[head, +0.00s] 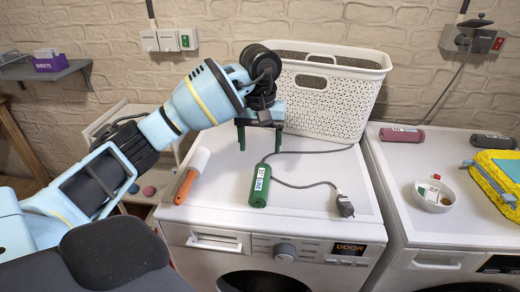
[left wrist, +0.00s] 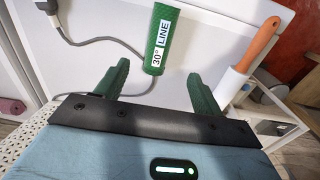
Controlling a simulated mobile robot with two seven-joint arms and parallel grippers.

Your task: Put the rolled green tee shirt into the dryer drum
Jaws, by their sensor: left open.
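The rolled green tee shirt (head: 260,187) is a small green roll with a white label, lying on the top of the left white machine (head: 310,222). In the left wrist view the roll (left wrist: 158,40) lies just beyond the fingers, and its label reads "30° LINE". My left gripper (head: 260,147) is open and empty, behind the roll and apart from it; its green fingers also show in the left wrist view (left wrist: 158,76). The left machine's dark round door (head: 262,282) shows only its upper part, and no drum interior is visible. My right gripper is out of view.
A grey cable with a plug (head: 345,205) lies right of the roll. A lint roller (head: 192,175) lies to its left. A white basket (head: 325,100) stands behind. The right machine (head: 400,215) carries a dusky red roll (head: 402,134), a dark roll (head: 493,141) and a bowl (head: 434,196).

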